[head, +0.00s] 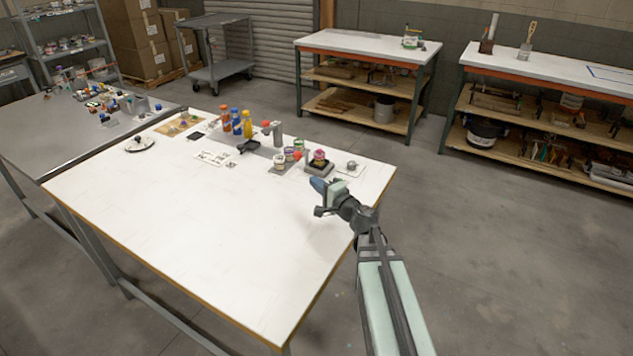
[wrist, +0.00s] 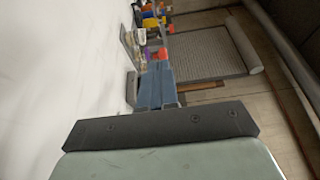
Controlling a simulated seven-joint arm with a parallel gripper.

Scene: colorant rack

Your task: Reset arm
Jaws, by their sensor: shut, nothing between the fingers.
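My gripper (head: 318,185) is above the right part of the white table (head: 190,235), near its right edge. Its fingers are shut with nothing between them. In the wrist view the blue fingers (wrist: 157,88) are together, and the white tabletop (wrist: 60,70) fills the left side. My arm reaches in from the lower right of the head view. The gripper is apart from the items on the table.
Along the table's far side stand blue and orange bottles (head: 237,121), a yellow bottle (head: 247,124), small open paint cups (head: 279,161) and a dark scale-like device (head: 318,166) with a cup on it. A white dish (head: 139,144) lies far left. The table's near half is clear.

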